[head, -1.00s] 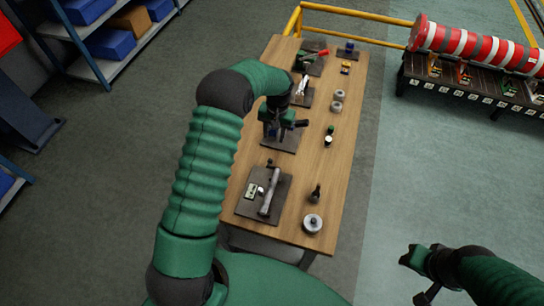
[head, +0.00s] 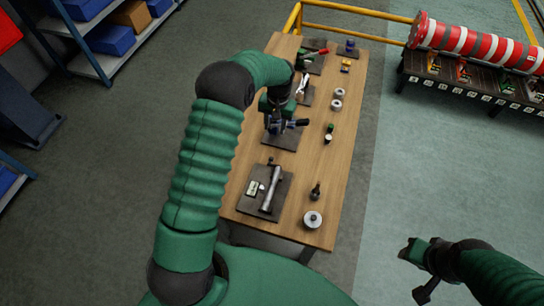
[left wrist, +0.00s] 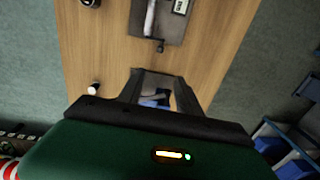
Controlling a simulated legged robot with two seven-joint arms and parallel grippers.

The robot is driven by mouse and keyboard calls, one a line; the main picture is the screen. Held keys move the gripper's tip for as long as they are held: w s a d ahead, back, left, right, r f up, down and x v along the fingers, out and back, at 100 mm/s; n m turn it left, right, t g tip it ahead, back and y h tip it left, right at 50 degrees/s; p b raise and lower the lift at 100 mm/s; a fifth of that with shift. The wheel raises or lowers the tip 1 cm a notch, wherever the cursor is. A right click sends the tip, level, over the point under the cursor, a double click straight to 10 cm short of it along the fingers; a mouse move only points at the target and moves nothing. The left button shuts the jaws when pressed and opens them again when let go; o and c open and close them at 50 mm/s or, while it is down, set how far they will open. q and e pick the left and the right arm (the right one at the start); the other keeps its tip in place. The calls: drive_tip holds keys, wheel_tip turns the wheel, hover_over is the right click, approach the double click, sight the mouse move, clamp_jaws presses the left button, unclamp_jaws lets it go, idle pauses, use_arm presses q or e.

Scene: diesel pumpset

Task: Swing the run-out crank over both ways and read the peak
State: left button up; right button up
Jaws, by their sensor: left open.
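A dark plate (head: 251,205) lies toward the near end of the wooden table. It carries a silver shaft (head: 270,190) and a small pale readout box (head: 253,188). A small black crank (head: 270,161) stands at the shaft's far end. The crank (left wrist: 160,45) and readout box (left wrist: 180,6) also show in the left wrist view. My left gripper (head: 275,127) hangs over another dark plate (head: 284,144), farther along the table than the crank. Its fingers (left wrist: 158,88) are apart, with a blue item visible between them. My right gripper (head: 418,268) is off the table at lower right, its jaw gap unclear.
A silver disc (head: 313,219), a small dark fitting (head: 315,191) and grey rings (head: 337,98) stand along the table's right side. A yellow rail (head: 350,35) is at the far end. Blue bins (head: 110,42) sit on a shelf at left.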

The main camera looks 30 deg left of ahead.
use_arm(q)
wheel_tip(320, 180, up, 17)
drive_tip(key=d+b, duration=0.1)
drive_tip(key=b, duration=0.3)
drive_tip(key=shift+d+f, duration=0.15)
drive_tip(key=shift+w, duration=0.1)
